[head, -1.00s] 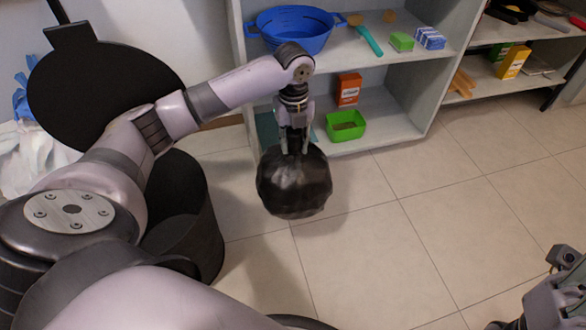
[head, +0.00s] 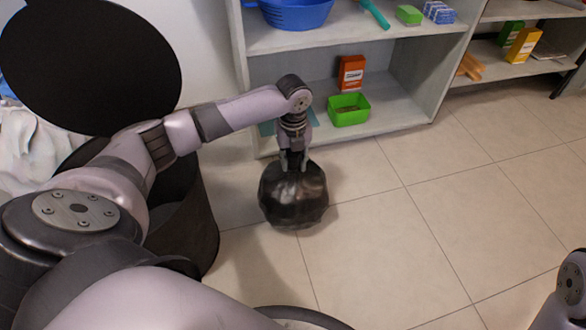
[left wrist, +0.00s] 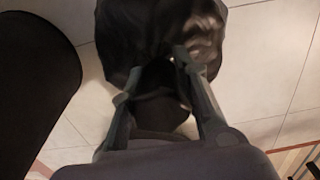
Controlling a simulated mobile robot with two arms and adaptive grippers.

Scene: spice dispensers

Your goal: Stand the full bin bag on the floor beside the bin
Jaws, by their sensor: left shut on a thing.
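The full bin bag (head: 294,196) is a dark, shiny, rounded bundle low over the floor, to the right of the bin. I cannot tell for certain whether its underside touches the tiles. My left gripper (head: 295,162) points down and is shut on the top of the bag. In the left wrist view the bag (left wrist: 150,40) hangs between the fingertips of the gripper (left wrist: 160,80). The black bin (head: 196,215) stands at the left, partly hidden by my left arm, with its round lid (head: 90,65) raised. My right gripper is out of view; only part of my right arm shows.
A grey shelf unit (head: 400,110) stands just behind the bag, with a green box (head: 348,110), an orange carton (head: 351,73) and a blue colander (head: 296,12). Tiled floor (head: 410,230) is clear to the right. A whitish bag (head: 35,150) lies at the far left.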

